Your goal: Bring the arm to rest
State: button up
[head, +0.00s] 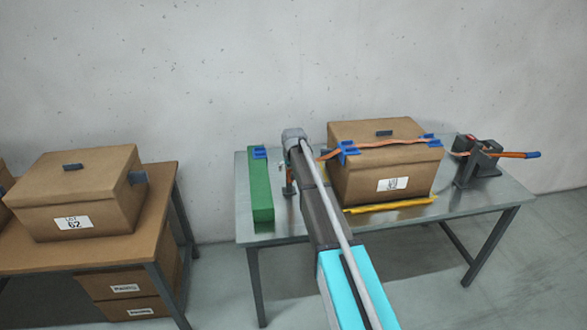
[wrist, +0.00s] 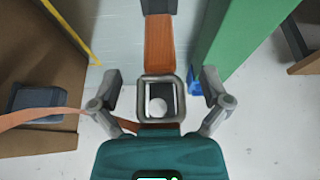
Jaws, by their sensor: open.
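My gripper (head: 290,181) hangs at the end of my arm, over the left part of the metal table, between a green block and a cardboard box. In the wrist view my gripper (wrist: 157,92) has its two fingers spread wide apart. An orange strap (wrist: 160,45) and a grey square ring (wrist: 143,100) show between the fingers; I cannot tell whether they touch. The cardboard box (head: 375,180) stands closed on the metal table, with an orange strap (head: 390,143) across its top through blue clips. The strap's left end runs behind my arm.
The green block (head: 260,195) stands close left of my gripper. A dark strap tool (head: 477,165) is on the right of the metal table (head: 470,198). A yellow strip (head: 400,205) lies before the box. A brown table (head: 150,225) with a LOT 62 box (head: 105,185) stands left.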

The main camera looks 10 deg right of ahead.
jog(key=s+d+g, duration=0.1)
jog(key=s+g, duration=0.3)
jog(key=s, duration=3.7)
jog(key=shift+f+p, duration=0.3)
jog(key=shift+f, duration=0.05)
jog(key=shift+d, duration=0.1)
jog(key=c, duration=0.6)
jog(key=shift+d, duration=0.15)
